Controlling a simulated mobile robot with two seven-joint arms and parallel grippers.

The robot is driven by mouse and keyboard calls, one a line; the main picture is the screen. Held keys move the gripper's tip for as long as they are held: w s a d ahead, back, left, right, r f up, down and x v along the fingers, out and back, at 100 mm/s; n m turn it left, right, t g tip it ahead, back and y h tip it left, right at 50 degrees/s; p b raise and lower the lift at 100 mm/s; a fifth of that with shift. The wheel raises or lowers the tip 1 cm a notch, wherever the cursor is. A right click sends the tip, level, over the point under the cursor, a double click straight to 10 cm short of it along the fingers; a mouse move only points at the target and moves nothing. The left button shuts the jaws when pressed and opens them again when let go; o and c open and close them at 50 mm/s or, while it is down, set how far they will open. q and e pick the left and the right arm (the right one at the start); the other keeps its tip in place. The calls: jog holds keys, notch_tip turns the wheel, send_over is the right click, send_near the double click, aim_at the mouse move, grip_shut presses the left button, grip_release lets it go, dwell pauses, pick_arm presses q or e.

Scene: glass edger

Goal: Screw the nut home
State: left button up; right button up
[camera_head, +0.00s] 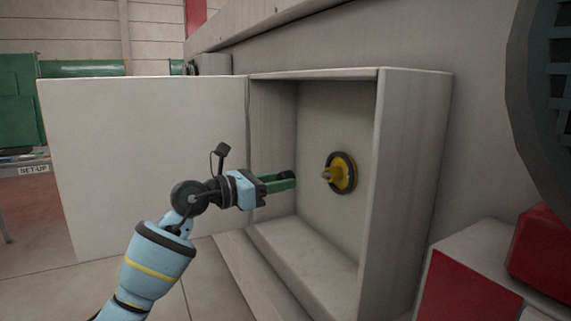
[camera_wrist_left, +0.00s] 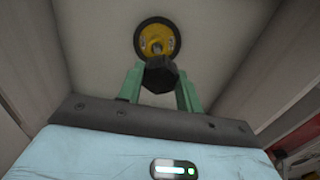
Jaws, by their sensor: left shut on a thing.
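The nut (camera_wrist_left: 160,75) is dark and hexagonal, and my left gripper (camera_wrist_left: 160,88) is shut on it between its green fingers. In the head view my left gripper (camera_head: 292,180) reaches into the open cabinet (camera_head: 413,180), with the dark nut at its fingertips. A yellow hub with a dark ring (camera_head: 342,173) and a short stud (camera_head: 326,174) sits on the cabinet's back wall. The gripper is in front of the hub, with a visible gap in the head view. In the left wrist view the hub (camera_wrist_left: 155,32) is straight beyond the nut, which hides part of it.
The cabinet door (camera_head: 145,165) stands wide open to the left, behind my arm. The cabinet's side walls and floor (camera_head: 310,250) surround the hub, with free room inside. A red block (camera_head: 543,255) is at the lower right. A SET-UP table (camera_head: 33,170) is far left.

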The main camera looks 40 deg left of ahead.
aim_at(322, 176)
jog(key=shift+w, duration=0.1)
pick_arm(q)
jog(key=shift+p+x, duration=0.4)
jog(key=shift+x, duration=0.7)
jog(key=shift+a+p+x, duration=0.1)
jog(key=shift+p+x, duration=0.1)
jog(key=shift+x, duration=0.8)
jog(key=shift+a+p+x, duration=0.15)
jog(key=shift+p+x, duration=0.05)
jog(key=shift+x, duration=0.85)
pick_arm(e)
jog(key=shift+w+r, duration=0.5)
jog(key=shift+r, duration=0.35)
pick_arm(q)
jog(key=shift+w+f, duration=0.1)
jog(key=shift+f, duration=0.15)
jog(key=shift+d+f, duration=0.1)
jog(key=shift+f, duration=0.05)
pick_arm(e)
jog(key=shift+w+r, duration=0.15)
jog(key=shift+r, duration=0.05)
pick_arm(q)
jog(key=shift+w+d+p, duration=0.1)
jog(key=shift+w+p, duration=0.05)
jog(key=shift+p, duration=0.35)
pick_arm(e)
jog(key=shift+w+d+r, duration=0.1)
jog(key=shift+w+r, duration=0.35)
